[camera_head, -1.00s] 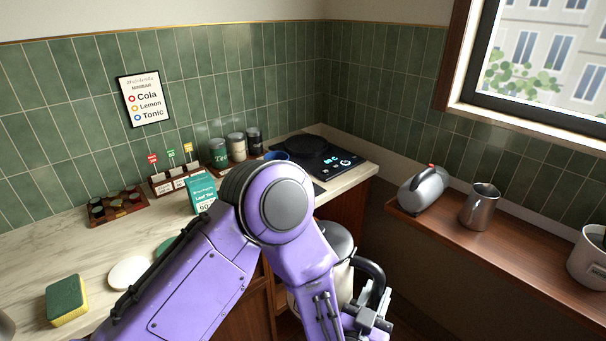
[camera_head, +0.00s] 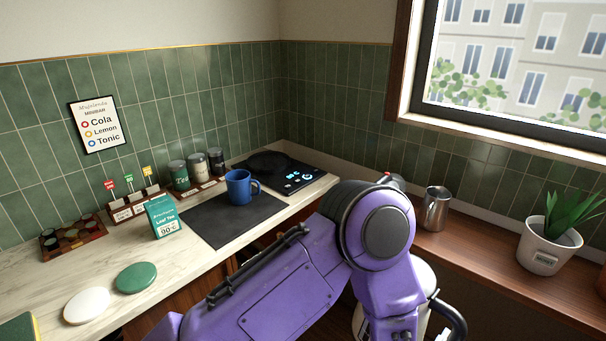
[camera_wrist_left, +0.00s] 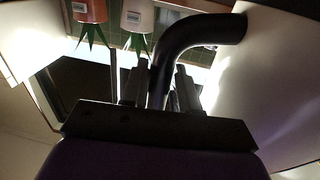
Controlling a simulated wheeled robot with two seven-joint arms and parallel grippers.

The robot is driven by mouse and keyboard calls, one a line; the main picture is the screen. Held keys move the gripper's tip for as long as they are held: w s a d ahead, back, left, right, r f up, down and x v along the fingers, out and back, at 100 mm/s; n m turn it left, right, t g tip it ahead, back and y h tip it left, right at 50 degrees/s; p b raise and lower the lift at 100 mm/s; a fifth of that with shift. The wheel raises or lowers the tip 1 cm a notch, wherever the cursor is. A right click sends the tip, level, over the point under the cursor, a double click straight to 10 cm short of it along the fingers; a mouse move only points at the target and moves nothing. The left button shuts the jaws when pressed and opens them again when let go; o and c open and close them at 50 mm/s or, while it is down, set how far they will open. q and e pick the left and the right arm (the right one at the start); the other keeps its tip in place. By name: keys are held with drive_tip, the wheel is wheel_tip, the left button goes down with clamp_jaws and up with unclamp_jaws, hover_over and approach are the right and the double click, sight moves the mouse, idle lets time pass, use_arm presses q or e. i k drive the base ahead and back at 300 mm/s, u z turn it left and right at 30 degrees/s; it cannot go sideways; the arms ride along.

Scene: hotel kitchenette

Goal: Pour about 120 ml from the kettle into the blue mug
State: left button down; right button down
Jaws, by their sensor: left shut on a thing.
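The blue mug (camera_head: 238,190) stands upright on a dark mat (camera_head: 215,228) on the counter, with its handle to the right. I cannot see into it well enough to tell its contents. The pale kettle (camera_head: 425,283) is low at the bottom right of the head view, partly hidden behind my purple left arm, off the counter. Its black handle (camera_wrist_left: 205,30) crosses the left wrist view, beside the pale kettle body (camera_wrist_left: 265,85). My left gripper (camera_wrist_left: 160,82) is shut on this handle. The kettle's spout is hidden. My right gripper is not in view.
A hob (camera_head: 280,172) lies behind the mug, beside several canisters (camera_head: 198,170). A teal tea box (camera_head: 163,217) stands left of the mat. The wooden ledge (camera_head: 485,250) at right holds a metal jug (camera_head: 435,209) and a potted plant (camera_head: 546,245).

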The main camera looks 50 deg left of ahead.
sight(244, 188)
drive_tip(key=k, duration=0.85)
drive_tip(key=u, duration=1)
drive_tip(key=i, duration=0.5)
drive_tip(key=z, duration=0.05)
